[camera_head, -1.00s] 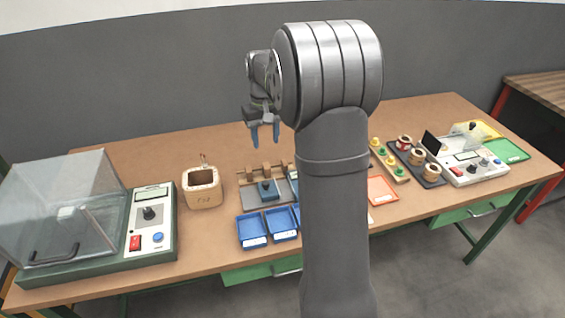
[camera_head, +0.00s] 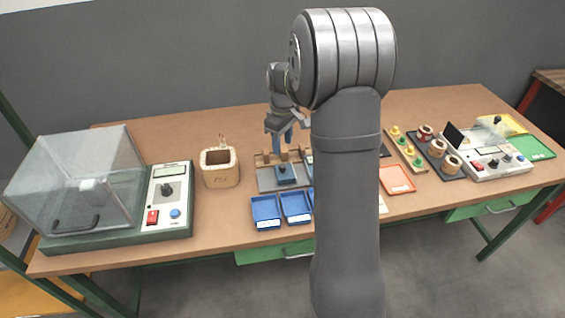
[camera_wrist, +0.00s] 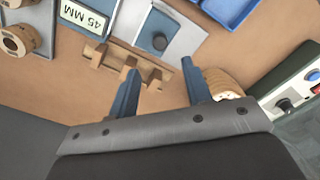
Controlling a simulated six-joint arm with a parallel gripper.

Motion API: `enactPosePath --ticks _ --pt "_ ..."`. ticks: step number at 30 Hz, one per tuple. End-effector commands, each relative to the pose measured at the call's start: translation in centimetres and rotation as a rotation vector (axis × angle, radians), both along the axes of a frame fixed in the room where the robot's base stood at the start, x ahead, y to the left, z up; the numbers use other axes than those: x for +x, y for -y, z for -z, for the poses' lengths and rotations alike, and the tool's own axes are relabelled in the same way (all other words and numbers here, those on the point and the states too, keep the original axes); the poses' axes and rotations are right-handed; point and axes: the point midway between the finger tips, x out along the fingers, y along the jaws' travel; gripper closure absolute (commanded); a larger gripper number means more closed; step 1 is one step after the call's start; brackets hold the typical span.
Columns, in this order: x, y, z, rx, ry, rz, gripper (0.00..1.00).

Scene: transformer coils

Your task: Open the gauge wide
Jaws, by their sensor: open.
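What I take to be the gauge is a grey plate (camera_head: 266,181) carrying a blue block with a dark knob (camera_head: 286,174). A wooden rail with upright pegs (camera_head: 268,158) runs along its back. In the wrist view the knobbed block (camera_wrist: 158,38) lies beyond my fingertips, with the wooden rail (camera_wrist: 107,60) nearer and a "45 MM" label (camera_wrist: 83,17) beside it. My gripper (camera_head: 282,141) is open and empty above the rail. In the wrist view its two fingers (camera_wrist: 160,66) are spread wide, apart from the block. My arm hides the gauge's right part in the head view.
Blue trays (camera_head: 266,212) stand in front of the gauge. A wooden box (camera_head: 221,178) and a clear-hooded machine (camera_head: 80,190) stand to the left. An orange tray (camera_head: 397,180), coils (camera_head: 437,148) and a white tester (camera_head: 492,163) stand to the right. Bare bench lies behind.

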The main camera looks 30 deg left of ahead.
Motion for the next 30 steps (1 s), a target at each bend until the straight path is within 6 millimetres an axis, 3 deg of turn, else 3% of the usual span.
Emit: enactPosePath --ticks 6,12,18,26,30 --pt "0.0 0.1 4.9 -0.003 -0.003 0.001 0.55" --pt "0.0 0.0 7.8 -0.001 -0.001 0.001 0.55" --pt "0.0 0.0 9.0 0.0 0.0 0.001 0.55" --pt "0.0 0.0 9.0 0.0 0.0 0.001 0.55" --pt "0.0 0.0 9.0 0.0 0.0 0.001 0.83"
